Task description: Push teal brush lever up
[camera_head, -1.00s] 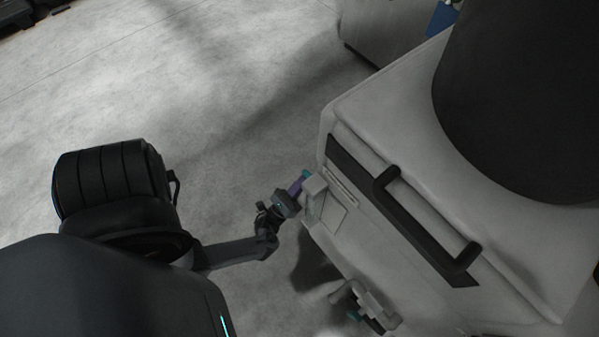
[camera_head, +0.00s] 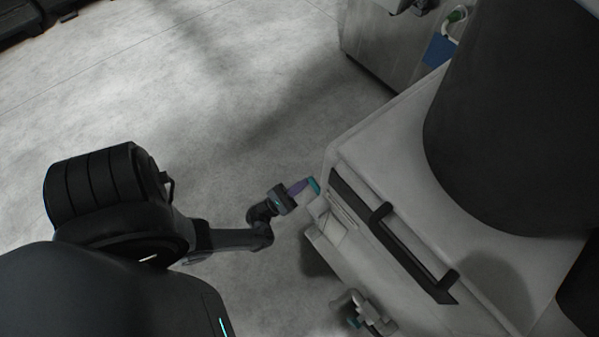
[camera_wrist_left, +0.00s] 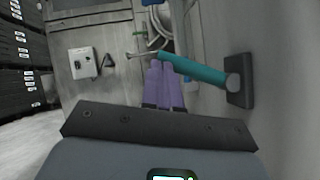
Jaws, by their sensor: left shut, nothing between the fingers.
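The teal brush lever (camera_wrist_left: 195,69) shows in the left wrist view as a teal bar on a dark grey block (camera_wrist_left: 240,82) at the right. In the head view its teal part (camera_head: 314,186) is small, at the near corner of the pale machine. My left gripper (camera_head: 300,186) has purple fingers, shut and empty. In the left wrist view the fingertips (camera_wrist_left: 160,66) lie close together at the lever's free end. I cannot tell whether they touch it. My right gripper is not in view.
The pale machine (camera_head: 400,145) has a long black handle (camera_head: 415,255) on its front edge. A grey fitting (camera_head: 358,312) sticks out below. A grey control box (camera_wrist_left: 83,63) is on the wall in the wrist view. Open floor (camera_head: 235,110) lies left of the machine.

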